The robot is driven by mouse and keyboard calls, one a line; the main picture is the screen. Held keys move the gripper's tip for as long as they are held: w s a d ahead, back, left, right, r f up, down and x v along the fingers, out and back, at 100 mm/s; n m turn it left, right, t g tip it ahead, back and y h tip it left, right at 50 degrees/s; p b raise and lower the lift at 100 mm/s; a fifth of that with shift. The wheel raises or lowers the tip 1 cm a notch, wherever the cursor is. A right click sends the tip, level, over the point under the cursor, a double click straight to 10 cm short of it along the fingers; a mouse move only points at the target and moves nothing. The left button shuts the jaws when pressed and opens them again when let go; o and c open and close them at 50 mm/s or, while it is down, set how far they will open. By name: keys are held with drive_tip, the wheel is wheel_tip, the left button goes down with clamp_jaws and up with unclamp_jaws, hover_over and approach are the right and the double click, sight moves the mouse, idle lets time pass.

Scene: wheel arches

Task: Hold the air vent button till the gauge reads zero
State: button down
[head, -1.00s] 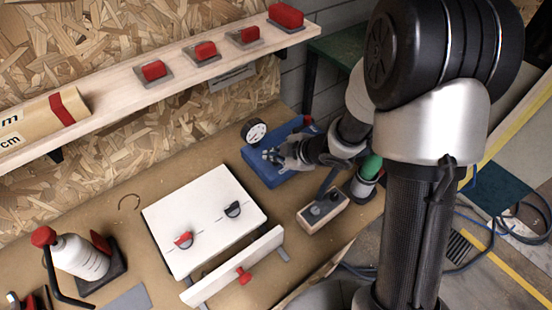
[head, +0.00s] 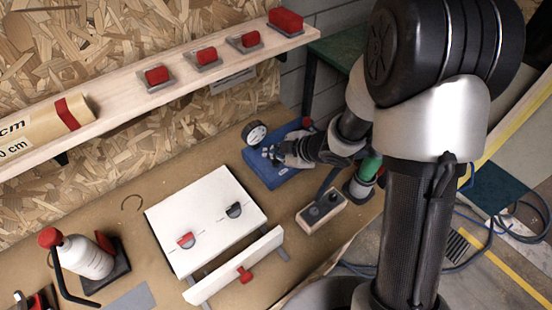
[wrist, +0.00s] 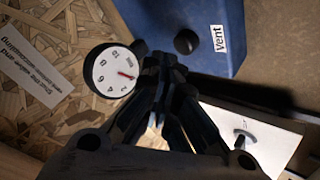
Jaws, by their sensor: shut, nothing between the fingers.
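The blue vent box (head: 262,172) stands at the back right of the bench in the head view, and it also shows at the top of the wrist view (wrist: 205,12). Its round black button (wrist: 187,41) sits beside the white "vent" label (wrist: 217,40). The white round gauge (wrist: 110,74) has a red needle pointing right, near the low numbers; its exact reading is too small to tell. It also shows in the head view (head: 254,133). My gripper (wrist: 163,62) is shut and empty. Its fingertips lie between gauge and button in the wrist view, apart from the button.
A wooden block with dark knobs (head: 323,212) and a green-topped cylinder (head: 366,172) stand right of the box. A white panel with two knobs (head: 203,222) lies in front. A shelf with red buttons (head: 205,56) runs above. The bench between panel and shelf is mostly clear.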

sight(275, 163)
wheel_tip(275, 163, up, 5)
drive_tip(key=p, duration=0.5)
idle(0.5)
drive_tip(key=s+d+r+m+t+h+b, duration=0.1)
drive_tip(key=s+d+r+m+h, duration=0.1)
drive_tip(key=d+r+m+h, duration=0.4)
drive_tip(key=s+d+r+m+t+h+b, duration=0.1)
drive_tip(key=s+d+r+m+h, duration=0.2)
drive_tip(key=d+r, duration=0.55)
drive_tip(key=s+a+r+m+g+y, duration=0.1)
drive_tip(key=s+m, duration=0.3)
drive_tip(key=s, duration=0.7)
drive_tip(key=s+a+r+m+g+y, duration=0.1)
drive_tip(key=s+m, duration=0.4)
drive_tip(key=s, duration=0.6)
drive_tip(key=shift+a+r+g+b, duration=0.3)
drive_tip(key=shift+a+r+g, duration=0.45)
drive_tip(key=shift+g, duration=0.15)
